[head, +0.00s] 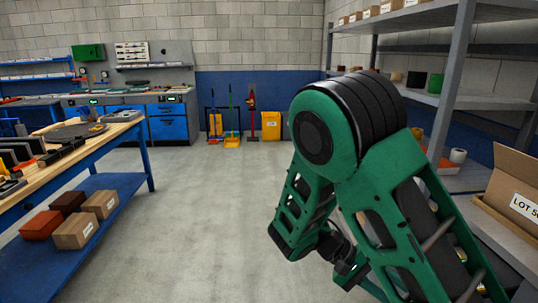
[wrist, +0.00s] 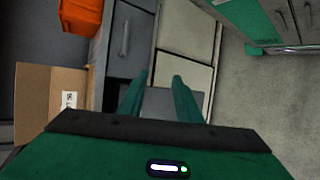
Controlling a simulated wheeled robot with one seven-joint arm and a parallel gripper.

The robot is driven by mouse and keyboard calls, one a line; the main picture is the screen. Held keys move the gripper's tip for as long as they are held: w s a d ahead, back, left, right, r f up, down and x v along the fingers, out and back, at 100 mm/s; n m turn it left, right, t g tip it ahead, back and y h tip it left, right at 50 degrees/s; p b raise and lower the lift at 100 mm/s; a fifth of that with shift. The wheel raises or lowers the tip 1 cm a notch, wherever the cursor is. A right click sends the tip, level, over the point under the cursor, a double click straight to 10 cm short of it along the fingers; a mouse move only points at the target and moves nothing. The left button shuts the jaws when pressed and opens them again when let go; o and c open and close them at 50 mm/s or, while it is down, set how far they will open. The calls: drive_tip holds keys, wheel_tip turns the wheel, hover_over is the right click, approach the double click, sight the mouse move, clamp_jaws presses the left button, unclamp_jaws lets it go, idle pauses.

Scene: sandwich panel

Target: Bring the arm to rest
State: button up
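My arm (head: 375,150) is green with black joints. It is folded at the right of the head view, in front of the shelving. My gripper (wrist: 159,88) shows in the wrist view with two green fingers apart and nothing between them. Grey panels lie beyond the fingertips. In the head view I cannot make out the fingers clearly.
A cardboard box (head: 512,196) sits right of my arm; shelving (head: 455,80) stands behind it. An orange bin (wrist: 82,14) shows in the wrist view. A workbench (head: 100,140) with several boxes below stands left. The middle floor (head: 205,210) is clear.

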drive_tip(key=s+d+r+m+y, duration=0.2)
drive_tip(key=s+d+r+y, duration=0.35)
drive_tip(key=d+y, duration=0.2)
drive_tip(key=s+d+r+m+t+y, duration=0.2)
drive_tip(key=s+r+t+y, duration=0.2)
drive_tip(key=s, duration=0.7)
drive_tip(key=shift+s+d+r+t, duration=0.2)
drive_tip(key=shift+d+r+t, duration=0.15)
drive_tip(key=shift+r+t, duration=0.2)
drive_tip(key=shift+w+f, duration=0.2)
drive_tip(key=shift+w, duration=0.45)
idle(0.8)
